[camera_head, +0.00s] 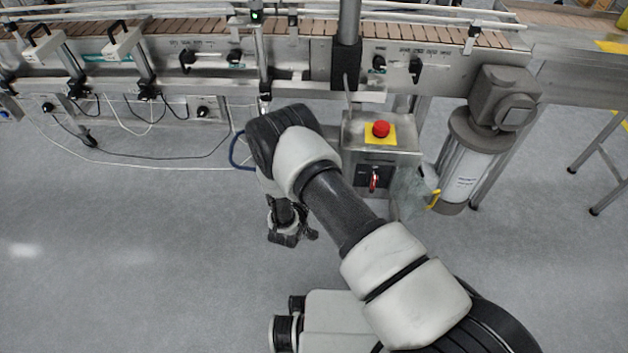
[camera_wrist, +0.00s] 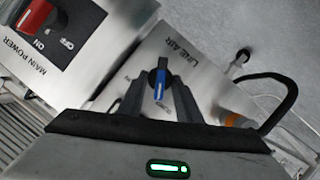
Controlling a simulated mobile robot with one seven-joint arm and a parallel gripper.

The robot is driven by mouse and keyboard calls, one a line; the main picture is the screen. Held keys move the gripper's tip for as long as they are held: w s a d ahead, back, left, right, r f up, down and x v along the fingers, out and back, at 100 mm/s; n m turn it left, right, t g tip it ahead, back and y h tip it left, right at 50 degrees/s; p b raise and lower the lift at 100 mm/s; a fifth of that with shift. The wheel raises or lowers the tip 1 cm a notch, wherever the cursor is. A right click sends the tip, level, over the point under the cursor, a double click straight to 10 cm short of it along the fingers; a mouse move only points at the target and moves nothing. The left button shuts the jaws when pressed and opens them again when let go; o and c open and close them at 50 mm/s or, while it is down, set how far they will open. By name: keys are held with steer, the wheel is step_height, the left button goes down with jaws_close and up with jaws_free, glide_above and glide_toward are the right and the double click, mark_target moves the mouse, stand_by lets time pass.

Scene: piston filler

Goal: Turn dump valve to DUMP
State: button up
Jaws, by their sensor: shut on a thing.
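In the wrist view, a black knob with a blue pointer (camera_wrist: 160,80) sits on a grey panel (camera_wrist: 205,75) labelled LINE AIR. It appears to be the dump valve; the small position marks near it are too blurred to read. My gripper (camera_wrist: 160,97) has one dark finger on each side of the knob and is shut on it. The blue pointer runs nearly up and down in this view. In the head view my forearm reaches down left of the control box, and the valve cannot be made out there.
The control box (camera_head: 407,155) carries a red emergency button (camera_head: 381,129) and a red-handled switch (camera_head: 373,180). The MAIN POWER switch (camera_wrist: 39,18) is close on the left in the wrist view. A black hose (camera_wrist: 285,90) curves at right. The conveyor (camera_head: 420,35) runs behind.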

steer(key=shift+s+a+f+n+h, duration=0.1)
steer(key=shift+f+n+h, duration=0.1)
steer(key=shift+n+h, duration=0.5)
steer(key=shift+n, duration=0.3)
steer(key=o, duration=1)
steer(key=shift+o, duration=0.2)
steer(key=p+v, duration=0.3)
steer(key=v, duration=1.4)
steer(key=shift+s+p, duration=0.25)
steer(key=shift+p, duration=0.15)
steer(key=shift+f, duration=0.15)
